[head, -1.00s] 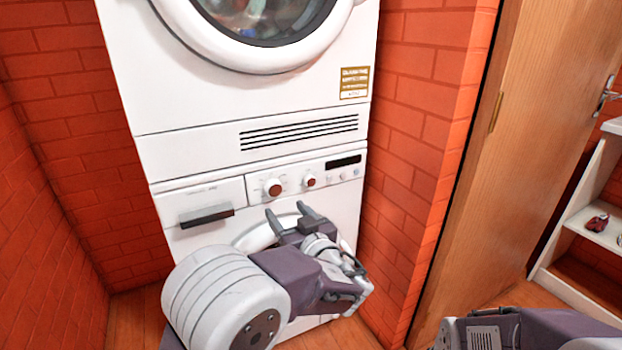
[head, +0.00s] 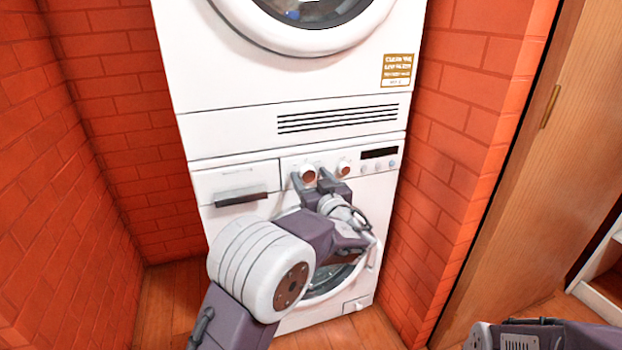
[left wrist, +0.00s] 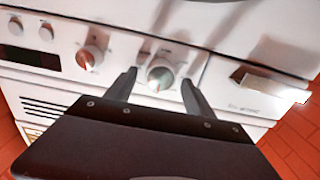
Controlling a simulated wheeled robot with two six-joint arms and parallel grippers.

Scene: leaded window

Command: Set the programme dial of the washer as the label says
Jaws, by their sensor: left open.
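The stacked white washer has a control panel with two round dials. My right gripper is out of view.
The drawer (head: 235,183) with its dark handle is left of the dials. The round lower door (head: 330,283) is partly behind my left arm. Brick walls (head: 125,130) stand close on both sides. A wooden door (head: 520,190) is at the right.

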